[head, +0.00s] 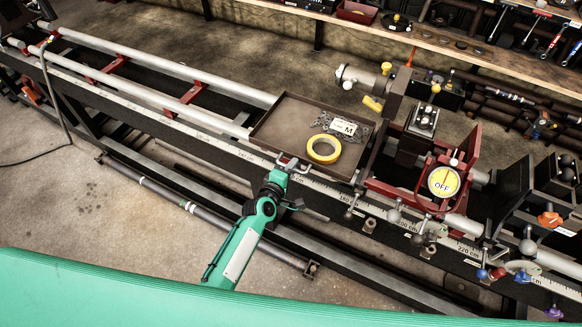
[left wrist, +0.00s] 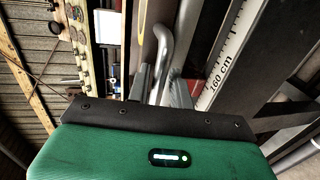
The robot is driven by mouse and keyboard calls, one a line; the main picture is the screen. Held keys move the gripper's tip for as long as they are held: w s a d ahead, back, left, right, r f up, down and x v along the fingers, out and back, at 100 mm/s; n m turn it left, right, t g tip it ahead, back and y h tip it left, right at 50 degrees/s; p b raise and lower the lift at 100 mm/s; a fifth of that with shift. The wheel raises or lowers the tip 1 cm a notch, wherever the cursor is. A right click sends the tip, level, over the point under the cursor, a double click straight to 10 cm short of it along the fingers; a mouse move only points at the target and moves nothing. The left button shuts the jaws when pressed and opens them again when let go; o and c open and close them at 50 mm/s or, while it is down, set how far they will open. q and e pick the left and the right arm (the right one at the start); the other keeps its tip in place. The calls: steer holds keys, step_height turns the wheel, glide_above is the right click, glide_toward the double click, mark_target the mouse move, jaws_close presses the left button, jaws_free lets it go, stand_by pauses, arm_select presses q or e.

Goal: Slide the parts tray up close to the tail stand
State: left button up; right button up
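The parts tray (head: 268,127) is a shallow brown tray on the lathe bed in the head view. It holds a yellow tape roll (head: 323,149), a card marked M and small dark metal parts. A metal handle (head: 294,163) is on its front edge. The tail stand, by its look the red-framed unit with a yellow OFF dial (head: 443,182), is to the tray's right, with a narrow gap at most. My left gripper (head: 279,174) is at the handle; its fingers (left wrist: 160,85) are on either side of a silver bar in the left wrist view. Contact is unclear. My right gripper is unseen.
Bed rails with a centimetre scale (head: 320,187) run along the front of the lathe. Levers and knobs (head: 395,215) stick out at the front right. Long bars (head: 160,65) lie left of the tray. A tool shelf (head: 470,45) stands behind.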

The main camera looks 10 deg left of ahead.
arm_select(q)
steer(key=shift+o, duration=0.4)
steer(key=shift+s+a, duration=0.15)
steer(key=shift+s, duration=0.05)
steer(key=b+v, duration=0.1)
steer(key=v, duration=1.2)
steer(key=shift+s+b, duration=0.2)
steer(key=shift+b, duration=0.2)
steer(key=shift+r, duration=0.1)
